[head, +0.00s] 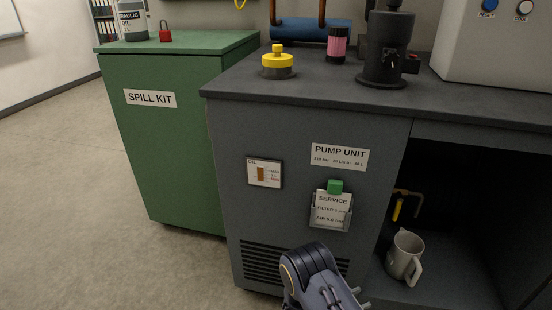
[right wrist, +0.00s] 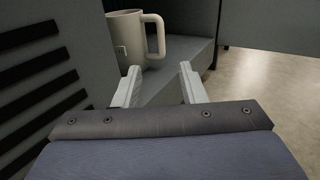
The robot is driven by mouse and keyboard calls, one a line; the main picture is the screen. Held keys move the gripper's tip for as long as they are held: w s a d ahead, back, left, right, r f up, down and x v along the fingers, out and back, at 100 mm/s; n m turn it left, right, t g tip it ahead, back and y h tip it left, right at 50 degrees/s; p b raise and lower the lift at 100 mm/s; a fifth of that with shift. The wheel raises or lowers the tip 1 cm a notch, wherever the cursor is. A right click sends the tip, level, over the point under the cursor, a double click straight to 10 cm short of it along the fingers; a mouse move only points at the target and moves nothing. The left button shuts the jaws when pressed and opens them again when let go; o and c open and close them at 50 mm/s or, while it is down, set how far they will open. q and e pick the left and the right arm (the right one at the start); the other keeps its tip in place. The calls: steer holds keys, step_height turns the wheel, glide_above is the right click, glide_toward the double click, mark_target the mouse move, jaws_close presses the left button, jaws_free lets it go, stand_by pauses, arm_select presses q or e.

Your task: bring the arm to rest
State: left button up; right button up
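My right gripper (head: 361,298) shows at the bottom of the head view, in front of the lower part of the grey pump unit cabinet (head: 222,150). In the right wrist view its two fingers (right wrist: 158,72) stand apart with nothing between them. A light grey jug (head: 402,257) stands upright on the floor of the cabinet's open bay, right of the gripper. The jug also shows in the right wrist view (right wrist: 125,38), beyond the fingertips and apart from them. My left gripper is in neither view.
A green spill kit cabinet (head: 165,150) stands left. The cabinet top holds a yellow-topped cap (head: 278,62), a pink jar (head: 337,44) and a black filler neck (head: 385,50). A service card holder (head: 331,210) sticks out of the front. A yellow-handled valve (head: 398,207) is in the bay. Floor at left is clear.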

steer(key=s+d+r+m+g+y, duration=0.3)
steer(key=s+r+m+g+y, duration=0.2)
steer(key=r+m, duration=0.25)
steer(key=s+d+r+m+g+y, duration=0.35)
steer(key=s+r+m+g, duration=0.2)
steer(key=r, duration=0.25)
steer(key=s+a+r+m+t+y, duration=1)
steer(key=s+r+m+y, duration=0.15)
steer(key=s+r, duration=0.2)
step_height(320, 180, up, 39)
steer(key=p, duration=3.8)
steer(key=shift+w+d+f+n+y+p, duration=0.15)
steer(key=shift+d+n+y+p, duration=0.15)
steer(key=shift+n+y, duration=0.1)
